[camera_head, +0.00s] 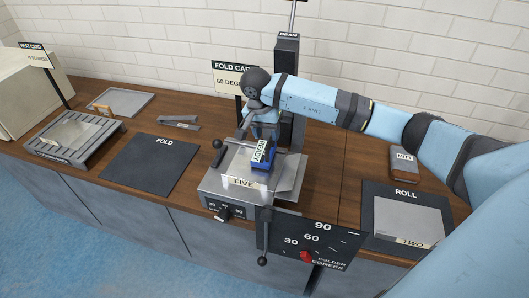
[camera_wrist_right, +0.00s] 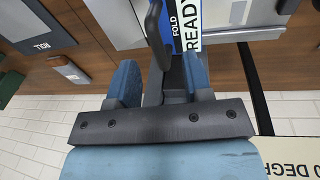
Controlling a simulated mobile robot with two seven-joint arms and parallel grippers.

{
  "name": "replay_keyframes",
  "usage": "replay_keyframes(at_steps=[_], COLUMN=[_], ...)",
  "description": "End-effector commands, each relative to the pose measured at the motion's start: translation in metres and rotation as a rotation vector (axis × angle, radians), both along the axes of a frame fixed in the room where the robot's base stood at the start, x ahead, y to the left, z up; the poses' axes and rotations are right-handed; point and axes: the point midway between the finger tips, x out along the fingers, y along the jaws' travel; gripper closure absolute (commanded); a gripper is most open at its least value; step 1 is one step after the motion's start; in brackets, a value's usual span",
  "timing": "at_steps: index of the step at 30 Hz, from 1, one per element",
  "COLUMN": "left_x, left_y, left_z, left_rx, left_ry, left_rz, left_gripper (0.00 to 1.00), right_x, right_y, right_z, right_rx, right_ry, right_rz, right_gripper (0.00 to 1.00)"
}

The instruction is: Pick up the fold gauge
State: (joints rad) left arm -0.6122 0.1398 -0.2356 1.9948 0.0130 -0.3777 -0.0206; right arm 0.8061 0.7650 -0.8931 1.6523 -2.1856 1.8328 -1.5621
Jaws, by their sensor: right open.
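A blue block (camera_head: 260,168) with a white READY label stands on the grey metal plate of the folder (camera_head: 290,185); I take it to be the fold gauge. In the right wrist view the blue piece (camera_wrist_right: 188,12) shows the words FOLD and READY, just beyond my fingertips. My right gripper (camera_head: 262,136) reaches down from above, directly over and close to this block. In the wrist view my right gripper (camera_wrist_right: 160,80) has its two blue fingers apart, with a dark bar between and beyond them. I cannot tell if they touch the block. My left gripper is out of view.
The folder's black handle (camera_head: 217,154) and the dark BEAM post (camera_head: 288,75) stand close around my right gripper. A FOLD CARD sign (camera_head: 233,80) is behind. A FOLD mat (camera_head: 150,162) lies left; a ROLL mat (camera_head: 380,225) and MITT block (camera_head: 404,165) lie right.

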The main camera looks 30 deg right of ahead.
Motion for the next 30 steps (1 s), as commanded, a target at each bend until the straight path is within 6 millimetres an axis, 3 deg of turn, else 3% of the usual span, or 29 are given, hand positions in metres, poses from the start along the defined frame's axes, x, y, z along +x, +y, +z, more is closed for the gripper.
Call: replay_keyframes(at_steps=[9, 17, 18, 24, 30], left_x=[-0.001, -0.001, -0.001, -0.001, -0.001], left_y=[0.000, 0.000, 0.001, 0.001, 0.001], left_z=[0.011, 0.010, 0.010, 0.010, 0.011], left_rx=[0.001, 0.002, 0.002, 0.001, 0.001], left_ry=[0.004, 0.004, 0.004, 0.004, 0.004], left_rz=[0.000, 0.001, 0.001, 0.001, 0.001], left_gripper=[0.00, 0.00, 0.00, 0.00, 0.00], right_x=[-0.002, -0.002, -0.002, -0.002, -0.002], right_y=[-0.010, -0.011, -0.011, -0.011, -0.011], right_z=[-0.042, -0.046, -0.046, -0.046, -0.045], right_rx=[0.000, 0.001, 0.001, 0.001, 0.001], right_ry=[0.003, 0.001, 0.001, 0.001, -0.001], right_rz=[0.000, 0.000, 0.000, 0.000, 0.000], right_gripper=[0.54, 0.54, 0.57, 1.00, 1.00])
